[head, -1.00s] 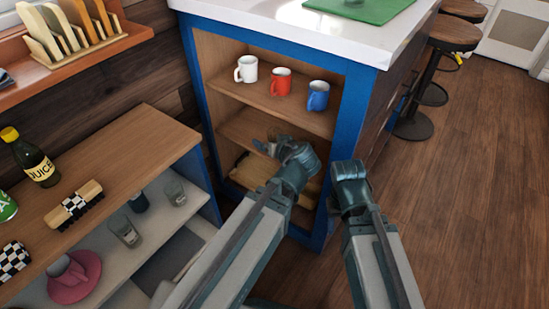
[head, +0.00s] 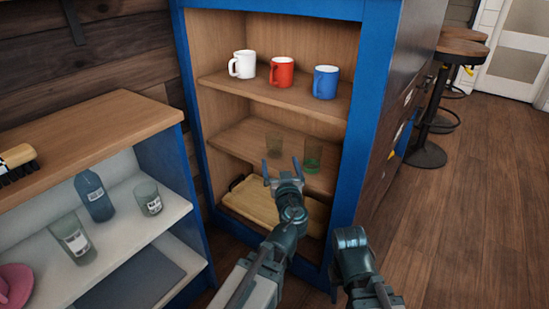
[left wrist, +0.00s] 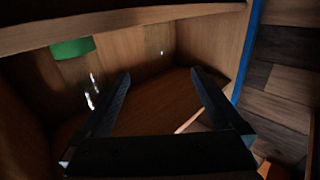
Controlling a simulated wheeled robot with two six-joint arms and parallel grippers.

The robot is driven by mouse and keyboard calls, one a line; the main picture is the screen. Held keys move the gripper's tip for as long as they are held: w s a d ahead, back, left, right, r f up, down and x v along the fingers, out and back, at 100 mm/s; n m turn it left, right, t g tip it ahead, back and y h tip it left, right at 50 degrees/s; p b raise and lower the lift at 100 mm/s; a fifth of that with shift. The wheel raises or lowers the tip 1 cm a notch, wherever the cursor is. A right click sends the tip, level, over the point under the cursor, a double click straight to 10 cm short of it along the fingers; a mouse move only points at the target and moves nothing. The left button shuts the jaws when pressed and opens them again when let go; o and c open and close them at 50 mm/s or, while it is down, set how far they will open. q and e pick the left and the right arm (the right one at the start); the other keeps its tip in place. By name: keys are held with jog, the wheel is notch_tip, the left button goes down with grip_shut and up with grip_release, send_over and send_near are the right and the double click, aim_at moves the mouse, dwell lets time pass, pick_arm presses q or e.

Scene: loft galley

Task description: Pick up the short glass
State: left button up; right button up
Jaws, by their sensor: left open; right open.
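On the middle shelf of the blue cabinet stand a clear glass (head: 273,143) and a green-tinted glass (head: 313,155). My left gripper (head: 281,168) is open and empty in front of them, its fingers pointing into the cabinet. In the left wrist view the open fingers (left wrist: 160,85) frame the cabinet interior, with a green patch (left wrist: 72,48) at upper left and faint glints that may be glass. My right gripper (head: 350,240) is open beside the cabinet's right front edge, its fingers mostly hidden. Another short glass (head: 148,198) stands on the white shelf at left.
A white mug (head: 243,64), red mug (head: 282,72) and blue mug (head: 326,82) stand on the cabinet's upper shelf. A wooden tray (head: 254,205) lies below. A taller glass (head: 72,238) and dark bottle (head: 94,196) stand on the left shelf.

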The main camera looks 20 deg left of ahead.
aim_at(276, 142)
pick_arm(q)
jog(key=x, duration=0.8)
jog(key=shift+w+a, duration=0.1)
jog(key=shift+w, duration=0.25)
jog(key=shift+w+a+r+p, duration=0.15)
jog(key=shift+w+r+p, duration=0.15)
jog(key=shift+w, duration=0.1)
jog(key=x, duration=0.4)
jog(key=shift+w+r, duration=0.15)
jog(key=shift+c, duration=0.3)
jog(key=c, duration=1.4)
jog(key=shift+o, duration=0.2)
jog(key=shift+r+p, duration=0.1)
jog(key=shift+p, duration=0.2)
